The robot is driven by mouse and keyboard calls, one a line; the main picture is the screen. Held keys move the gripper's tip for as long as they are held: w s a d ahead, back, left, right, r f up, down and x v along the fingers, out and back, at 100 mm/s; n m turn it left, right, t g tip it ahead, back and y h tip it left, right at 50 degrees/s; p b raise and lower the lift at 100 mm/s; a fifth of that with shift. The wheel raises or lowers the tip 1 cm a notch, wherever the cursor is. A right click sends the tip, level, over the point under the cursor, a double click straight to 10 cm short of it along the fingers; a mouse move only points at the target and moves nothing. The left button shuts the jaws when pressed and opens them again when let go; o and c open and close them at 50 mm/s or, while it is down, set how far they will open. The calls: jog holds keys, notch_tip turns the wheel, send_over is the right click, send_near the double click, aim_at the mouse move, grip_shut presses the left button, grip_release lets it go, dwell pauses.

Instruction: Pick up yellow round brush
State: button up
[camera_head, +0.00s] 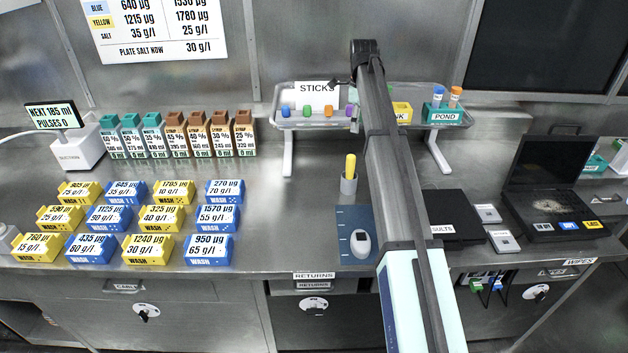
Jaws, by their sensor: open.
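A yellow rod with a rounded top (350,166), which looks like the handle of the yellow round brush, stands upright in a small grey cup (349,186) on the steel bench. Its lower end is hidden inside the cup. My arm runs up from the lower right, passing to the right of the cup. A small dark part at its far end, apparently my gripper (338,83), shows in front of the sticks tray, well behind and above the brush. Most of it is hidden by the arm. I see nothing held in it.
A raised tray (284,122) with coloured sticks stands at the back. A blue mat (350,221) with a white device (361,243) lies in front of the cup. Yellow and blue wash blocks (211,249) fill the left bench. A laptop (556,190) is at the right.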

jog(key=a, duration=0.1)
jog(key=p, duration=0.3)
send_near(351, 164)
jog(key=f, duration=0.2)
jog(key=w+f, duration=0.1)
jog(key=f, duration=0.2)
jog(key=shift+w+f, duration=0.35)
jog(key=shift+w, duration=0.05)
jog(key=shift+d+f+p, duration=0.15)
jog(key=shift+f+p, duration=1.15)
jog(key=shift+f, duration=1.35)
jog(key=shift+s, duration=0.1)
jog(key=shift+c, duration=0.2)
grip_shut()
